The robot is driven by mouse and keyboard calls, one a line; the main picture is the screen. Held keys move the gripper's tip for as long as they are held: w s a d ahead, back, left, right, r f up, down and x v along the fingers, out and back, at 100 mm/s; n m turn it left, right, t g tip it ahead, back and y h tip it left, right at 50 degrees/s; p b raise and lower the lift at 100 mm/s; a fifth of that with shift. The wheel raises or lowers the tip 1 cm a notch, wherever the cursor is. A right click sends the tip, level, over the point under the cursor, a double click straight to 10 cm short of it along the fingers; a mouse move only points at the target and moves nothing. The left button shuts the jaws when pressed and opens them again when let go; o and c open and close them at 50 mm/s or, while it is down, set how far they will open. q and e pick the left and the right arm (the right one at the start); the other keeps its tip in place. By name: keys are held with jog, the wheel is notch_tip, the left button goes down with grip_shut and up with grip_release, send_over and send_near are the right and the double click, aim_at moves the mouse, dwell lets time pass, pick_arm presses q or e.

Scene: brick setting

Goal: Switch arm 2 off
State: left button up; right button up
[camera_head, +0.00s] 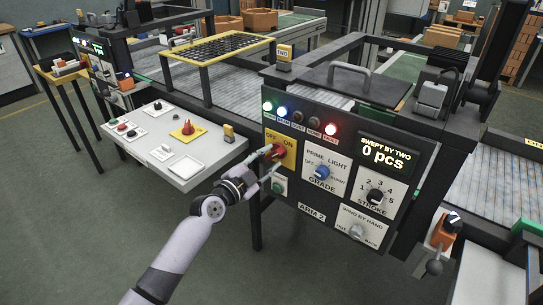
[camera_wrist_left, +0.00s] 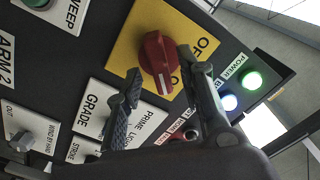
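The arm 2 panel (camera_head: 318,205) carries a red rotary switch (camera_head: 276,153) on a yellow plate marked OFF on the left and ON on the right. In the left wrist view the red knob (camera_wrist_left: 158,62) shows its white mark turned toward the partly hidden ON label. My left gripper (camera_head: 264,166) is at the switch. In the wrist view its fingers (camera_wrist_left: 159,66) are apart, one on each side of the knob, and no clear grip on it shows. The green power lamp (camera_wrist_left: 252,80) is lit. My right gripper is not in view.
Beside the switch are the blue grade knob (camera_head: 322,172), the stroke knob (camera_head: 375,196) and a green button (camera_head: 278,186). The display (camera_head: 385,155) reads 0 pcs. A grey side table (camera_head: 178,146) with another red knob on a yellow plate (camera_head: 187,129) stands to the left.

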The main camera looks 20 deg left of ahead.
pick_arm(q)
jog(key=shift+x, duration=0.95)
grip_shut()
